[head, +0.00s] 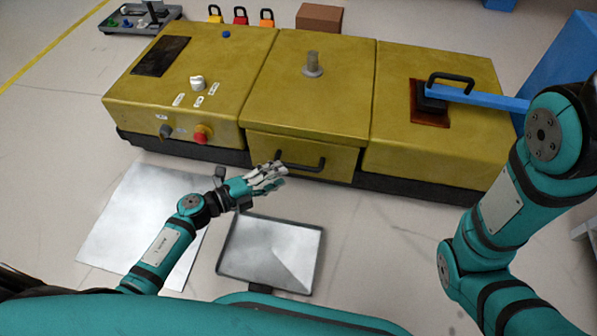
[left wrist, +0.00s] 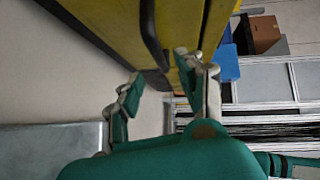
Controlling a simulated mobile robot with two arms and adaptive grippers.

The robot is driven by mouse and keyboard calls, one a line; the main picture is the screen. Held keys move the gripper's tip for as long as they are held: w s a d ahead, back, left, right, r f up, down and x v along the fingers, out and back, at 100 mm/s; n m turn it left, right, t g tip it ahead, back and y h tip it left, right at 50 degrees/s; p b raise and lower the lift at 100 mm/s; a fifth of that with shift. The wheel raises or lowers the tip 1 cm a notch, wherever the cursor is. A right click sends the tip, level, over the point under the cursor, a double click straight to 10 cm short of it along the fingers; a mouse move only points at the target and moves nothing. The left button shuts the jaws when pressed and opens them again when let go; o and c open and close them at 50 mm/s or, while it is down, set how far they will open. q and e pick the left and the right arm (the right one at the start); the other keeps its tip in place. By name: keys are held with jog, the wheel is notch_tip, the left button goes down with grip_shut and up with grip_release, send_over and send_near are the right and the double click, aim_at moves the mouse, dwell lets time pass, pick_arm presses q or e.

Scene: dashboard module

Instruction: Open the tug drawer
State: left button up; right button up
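The tug drawer (head: 275,155) is the yellow front panel of the middle section of the yellow tug, and it looks closed. Its black bar handle (head: 302,165) runs across the panel. My left gripper (head: 276,175) is just in front of the handle's left end; contact cannot be told. In the left wrist view its two fingers (left wrist: 160,72) are spread apart with nothing held between them. A dark curved bar, likely the handle (left wrist: 150,35), shows against yellow beyond the fingers. My right arm shows at the right of the head view, but its gripper is out of frame.
A grey tray (head: 270,252) and a shiny metal sheet (head: 130,222) lie on the floor in front of the tug. A red button (head: 203,134) sticks out on the left section. A blue bar (head: 480,98) extends over the right section.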

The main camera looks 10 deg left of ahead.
aim_at(298, 166)
pick_arm(q)
jog(key=b+x, duration=0.2)
jog(key=x, duration=0.5)
grip_shut()
dwell(0.4)
